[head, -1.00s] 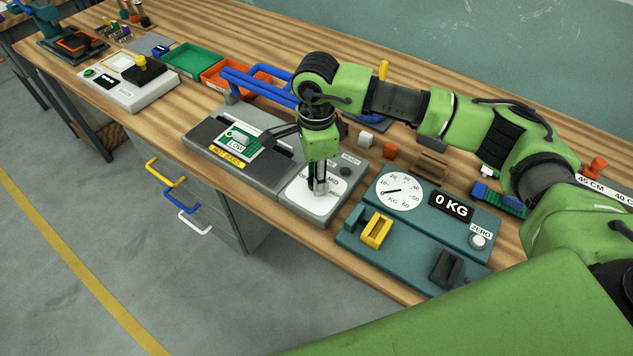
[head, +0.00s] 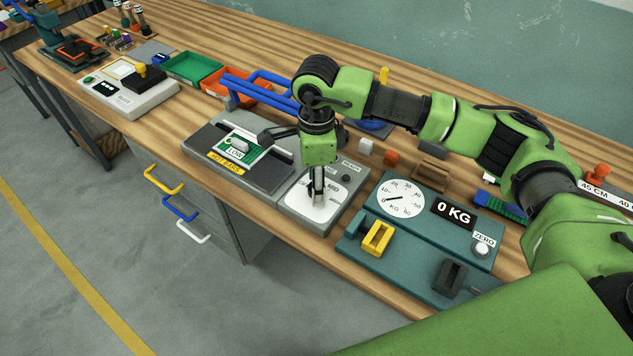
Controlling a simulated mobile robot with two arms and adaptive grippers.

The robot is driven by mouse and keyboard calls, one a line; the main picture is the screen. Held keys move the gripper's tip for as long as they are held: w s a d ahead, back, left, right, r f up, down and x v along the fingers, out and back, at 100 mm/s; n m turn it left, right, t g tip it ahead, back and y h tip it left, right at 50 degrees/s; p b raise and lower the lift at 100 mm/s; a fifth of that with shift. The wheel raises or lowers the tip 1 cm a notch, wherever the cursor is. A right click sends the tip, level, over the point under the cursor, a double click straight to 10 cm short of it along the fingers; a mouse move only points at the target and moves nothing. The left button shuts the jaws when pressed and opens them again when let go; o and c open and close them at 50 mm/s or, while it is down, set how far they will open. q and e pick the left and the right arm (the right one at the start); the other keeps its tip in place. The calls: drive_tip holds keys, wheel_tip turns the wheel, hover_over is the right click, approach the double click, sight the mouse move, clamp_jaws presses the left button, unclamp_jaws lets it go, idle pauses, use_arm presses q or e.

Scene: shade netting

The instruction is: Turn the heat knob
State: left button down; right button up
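The heat dial (head: 297,207) is a white disc on the grey front panel of the heat sealer (head: 265,180). The word MID shows at its right; the other markings are partly covered. My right gripper (head: 317,199) points straight down over the middle of the dial. Its fingers hide the heat knob, so I cannot tell whether they are closed on it or which way the knob points. My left gripper is not in view.
A teal scale (head: 400,262) reading 0 KG stands just right of the sealer. The bench's front edge runs close before the sealer.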

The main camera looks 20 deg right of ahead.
wheel_tip(320, 180, up, 12)
idle(0.7)
idle(0.4)
